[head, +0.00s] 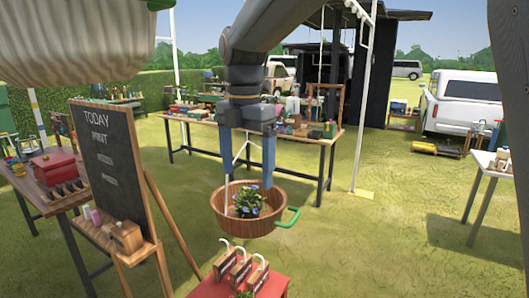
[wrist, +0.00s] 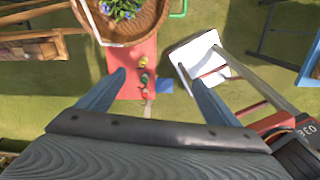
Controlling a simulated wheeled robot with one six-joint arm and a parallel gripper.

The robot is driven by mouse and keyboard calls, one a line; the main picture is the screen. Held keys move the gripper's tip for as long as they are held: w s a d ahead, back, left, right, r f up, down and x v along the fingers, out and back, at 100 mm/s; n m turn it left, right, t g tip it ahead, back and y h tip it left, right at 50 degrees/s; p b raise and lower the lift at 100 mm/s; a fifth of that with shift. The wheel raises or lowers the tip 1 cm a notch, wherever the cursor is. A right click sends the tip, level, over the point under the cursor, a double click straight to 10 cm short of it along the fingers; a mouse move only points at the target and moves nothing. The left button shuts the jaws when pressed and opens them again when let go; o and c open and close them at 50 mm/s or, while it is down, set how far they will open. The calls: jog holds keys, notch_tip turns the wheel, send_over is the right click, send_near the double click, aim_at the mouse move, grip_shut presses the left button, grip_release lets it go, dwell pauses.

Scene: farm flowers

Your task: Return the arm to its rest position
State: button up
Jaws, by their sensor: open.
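My gripper (head: 248,186) hangs from the arm in the middle of the head view, with its two blue fingers pointing down. In the wrist view the fingers (wrist: 153,69) are spread apart with nothing between them. A round wooden bowl-like planter (head: 236,225) with a green handle shows at the fingertips in the head view. A plant with purple flowers (head: 248,203) stands in it. In the wrist view the planter (wrist: 128,41) lies beyond the fingertips at the top, partly cut off. What bears the planter is unclear.
A red table (head: 208,290) with several small items (head: 240,268) stands below the gripper. A chalkboard (head: 110,165) stands at the left, in front of a wooden table with a red box (head: 54,167). A long cluttered table (head: 302,134) stands behind.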

jog(key=s+d+f+m+b, duration=0.3)
jog(key=d+f+m, duration=0.5)
jog(key=f+m, duration=0.1)
jog(key=s+d+f+m+t+b, duration=0.1)
jog(key=s+d+f+m+b, duration=0.3)
jog(key=d+f+m, duration=0.3)
jog(key=s+d+f+m+b, duration=0.3)
jog(key=d+f+m, duration=0.5)
jog(key=f+m, duration=0.4)
notch_tip(320, 180, down, 4)
jog(key=shift+s+d+f, duration=0.1)
jog(key=shift+s+d, duration=0.1)
jog(key=shift+d, duration=0.1)
